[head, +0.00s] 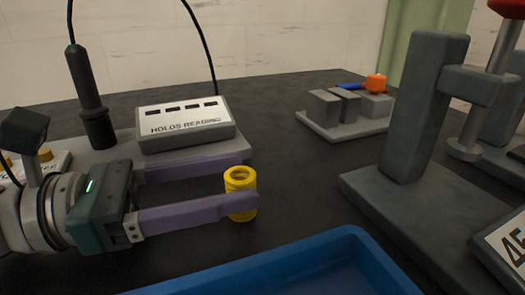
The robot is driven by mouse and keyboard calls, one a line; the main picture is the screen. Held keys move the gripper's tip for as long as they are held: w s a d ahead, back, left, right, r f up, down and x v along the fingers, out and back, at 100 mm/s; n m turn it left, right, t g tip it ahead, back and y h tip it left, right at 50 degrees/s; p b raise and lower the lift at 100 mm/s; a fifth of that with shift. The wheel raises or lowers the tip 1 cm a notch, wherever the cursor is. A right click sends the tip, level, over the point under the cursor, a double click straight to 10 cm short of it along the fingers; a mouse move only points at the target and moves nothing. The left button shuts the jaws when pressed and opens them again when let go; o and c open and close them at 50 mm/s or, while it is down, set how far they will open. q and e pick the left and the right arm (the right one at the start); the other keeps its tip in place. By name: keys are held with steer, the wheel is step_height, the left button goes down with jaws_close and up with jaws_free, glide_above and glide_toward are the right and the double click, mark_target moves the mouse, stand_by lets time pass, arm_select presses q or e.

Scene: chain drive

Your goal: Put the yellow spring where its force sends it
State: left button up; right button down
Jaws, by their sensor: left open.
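The yellow spring (240,180) is a short upright coil on the dark table, near the middle of the head view. My left gripper (249,182) reaches in from the left with two long purple fingers. It is open, with the spring at the fingertips. The near finger crosses in front of the spring's lower part, and the far finger passes behind it. I cannot tell whether either finger touches it. A grey press-like stand (410,110) with a plunger (466,145) and red knob stands at the right. Its plate (513,245) is cut off, showing "45". My right gripper is out of view.
A grey box reading "HOLDS READING" (185,125) sits behind my left gripper, beside a black probe (90,95) with a cable. A blue tray (290,268) fills the lower front. A grey block holder (345,128) with an orange-and-blue item (376,83) is at the back. Table between is clear.

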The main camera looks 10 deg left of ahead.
arm_select(q)
steer(key=shift+s+a+r+p, duration=0.1)
steer(key=shift+a+r+p, duration=0.05)
steer(key=shift+r+p, duration=0.15)
steer(key=v, duration=0.6)
steer(key=shift+f+b, duration=0.2)
steer(key=shift+b, duration=0.2)
steer(key=shift+s+a+r, duration=0.15)
steer(key=shift+s+a, duration=0.15)
steer(key=shift+a, duration=0.25)
